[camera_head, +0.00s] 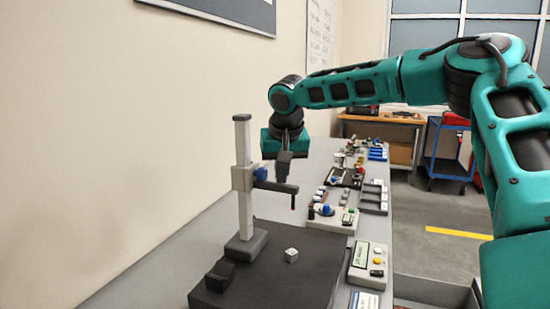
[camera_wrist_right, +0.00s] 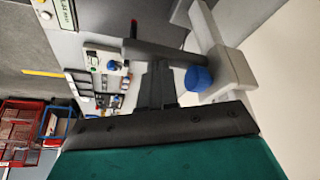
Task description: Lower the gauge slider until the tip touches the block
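The height gauge has a pale upright column (camera_head: 243,145) on a grey foot, with a grey slider (camera_head: 240,179) partway up it. The small white block (camera_head: 291,255) sits on the dark plate below, with a clear gap under the tip. My right gripper (camera_head: 284,178) points down at the slider arm from above. Its fingers (camera_wrist_right: 156,85) look closed together; the arm crosses at their ends. Exact contact is unclear. My left gripper is out of view.
A blue knob (camera_wrist_right: 198,79) is beside the fingers. The dark plate (camera_head: 285,285) also holds a black block (camera_head: 219,276). A control box (camera_head: 368,264) stands right of the plate. Several devices line the bench behind. A wall is at left.

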